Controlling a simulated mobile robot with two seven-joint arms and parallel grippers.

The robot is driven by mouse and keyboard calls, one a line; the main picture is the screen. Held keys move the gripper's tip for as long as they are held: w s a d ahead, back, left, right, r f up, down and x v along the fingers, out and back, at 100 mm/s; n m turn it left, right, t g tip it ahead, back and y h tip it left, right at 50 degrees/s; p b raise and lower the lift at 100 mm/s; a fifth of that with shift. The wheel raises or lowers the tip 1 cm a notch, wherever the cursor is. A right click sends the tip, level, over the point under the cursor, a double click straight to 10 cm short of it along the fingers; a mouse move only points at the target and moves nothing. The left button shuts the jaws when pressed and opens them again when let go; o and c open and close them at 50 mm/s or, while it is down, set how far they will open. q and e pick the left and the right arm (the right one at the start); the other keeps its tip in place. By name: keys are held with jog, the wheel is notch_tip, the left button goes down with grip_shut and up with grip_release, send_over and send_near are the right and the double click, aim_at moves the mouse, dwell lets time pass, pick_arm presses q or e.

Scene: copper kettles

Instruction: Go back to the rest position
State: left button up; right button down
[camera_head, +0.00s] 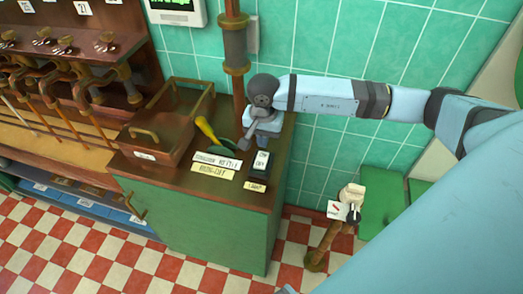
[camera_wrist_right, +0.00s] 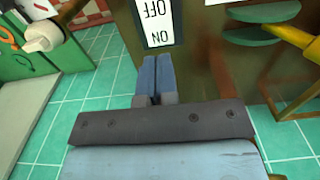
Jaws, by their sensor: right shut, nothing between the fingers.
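My right gripper (camera_head: 246,141) is at the end of the arm that comes in from the right, above the back right part of the green cabinet's wooden top. In the right wrist view its two blue fingers (camera_wrist_right: 157,62) are together with nothing between them. Their tips point toward a white ON/OFF switch plate (camera_wrist_right: 157,20), which also shows in the head view (camera_head: 261,162). I cannot tell the exact gap between the tips and the plate. My left gripper is not in view.
The green cabinet (camera_head: 215,225) carries a wooden tray (camera_head: 155,140), a green and yellow tool (camera_head: 208,130) and paper labels (camera_head: 213,172). A copper pipe (camera_head: 238,95) rises behind it. A tiled wall (camera_head: 330,40) is close behind the arm. A bin-like green object (camera_head: 382,210) stands right.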

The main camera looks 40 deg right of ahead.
jog(key=shift+r, duration=1.05)
